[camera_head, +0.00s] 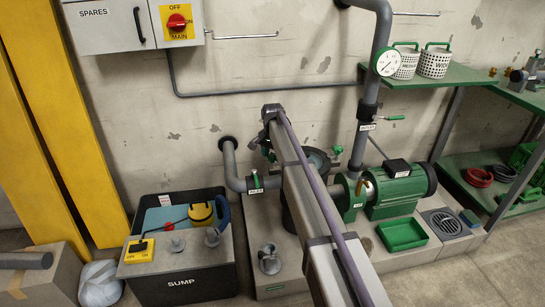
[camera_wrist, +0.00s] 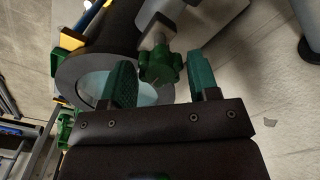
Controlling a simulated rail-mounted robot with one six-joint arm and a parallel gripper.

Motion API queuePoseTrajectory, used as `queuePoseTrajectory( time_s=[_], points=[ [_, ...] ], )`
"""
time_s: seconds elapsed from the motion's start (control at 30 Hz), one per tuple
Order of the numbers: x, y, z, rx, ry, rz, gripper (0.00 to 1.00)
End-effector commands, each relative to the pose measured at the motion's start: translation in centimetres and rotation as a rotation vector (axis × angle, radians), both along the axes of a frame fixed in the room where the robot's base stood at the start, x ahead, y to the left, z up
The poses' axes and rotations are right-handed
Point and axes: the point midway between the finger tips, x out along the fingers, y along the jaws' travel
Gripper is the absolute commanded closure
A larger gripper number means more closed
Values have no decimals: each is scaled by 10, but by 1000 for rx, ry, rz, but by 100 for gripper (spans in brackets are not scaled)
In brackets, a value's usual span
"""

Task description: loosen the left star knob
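In the wrist view a green star knob (camera_wrist: 160,66) on a metal bolt sits at the rim of a dark round housing (camera_wrist: 100,45) with a pale glassy opening. My gripper (camera_wrist: 163,72) is open, its two teal fingers one on each side of the knob, with gaps visible and no clear contact. In the head view the housing (camera_head: 318,160) is partly hidden behind my arm. A green knob (camera_head: 337,150) shows on its right; its left side and my gripper's fingertips are largely hidden there.
A grey inlet pipe (camera_head: 232,165) runs in from the left, and a green pump (camera_head: 400,190) stands to the right. A sump box (camera_head: 180,283) stands at lower left. A gauge (camera_head: 387,62) and a vertical pipe (camera_head: 375,80) rise behind. A green tray (camera_head: 402,235) lies before the pump.

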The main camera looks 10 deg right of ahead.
Motion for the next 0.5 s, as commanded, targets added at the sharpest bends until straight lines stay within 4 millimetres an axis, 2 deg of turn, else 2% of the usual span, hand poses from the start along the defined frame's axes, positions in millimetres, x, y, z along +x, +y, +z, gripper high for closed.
queuePoseTrajectory(
  time_s=[0.07, 0.3, 0.5],
  points=[
    [0, 0, 0, 0, 0, 0, 53],
    [0, 0, 0, 0, 0, 0, 76],
    [0, 0, 0, 0, 0, 8, 77]
  ],
)
